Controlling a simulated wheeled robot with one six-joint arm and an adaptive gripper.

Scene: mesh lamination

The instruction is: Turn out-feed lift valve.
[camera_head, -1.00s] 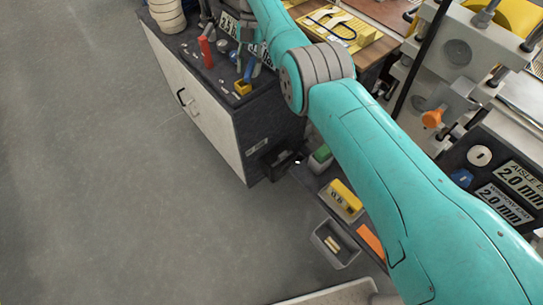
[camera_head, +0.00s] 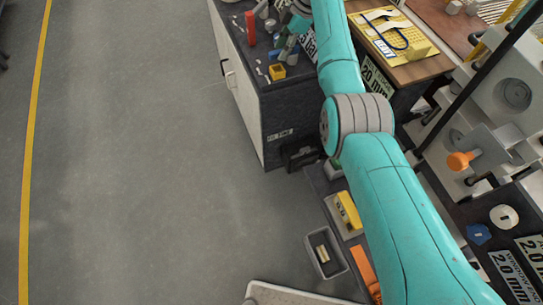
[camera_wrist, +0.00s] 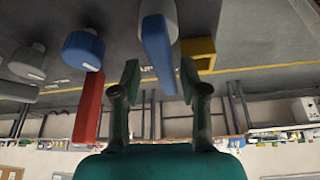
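My gripper (camera_wrist: 158,76) is open in the wrist view, with one finger on each side of a blue lever-like handle (camera_wrist: 157,42). The handle lines up between the fingertips; I cannot tell whether it lies in the gap or beyond it, and no contact shows. A blue round knob (camera_wrist: 82,50) and a red bar (camera_wrist: 88,108) are to the left, and a yellow square piece (camera_wrist: 200,50) is just right. In the head view the red bar (camera_head: 250,27) and yellow piece (camera_head: 277,71) stand on the dark cabinet top. No readable label shows which part is the out-feed lift valve.
The cabinet (camera_head: 240,95) has a pale door with a handle. A yellow tray (camera_head: 395,40) lies right of my arm. A machine with an orange knob (camera_head: 460,160) stands at the right. A small grey bin (camera_head: 325,253) is low in the picture. Grey floor at left is clear.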

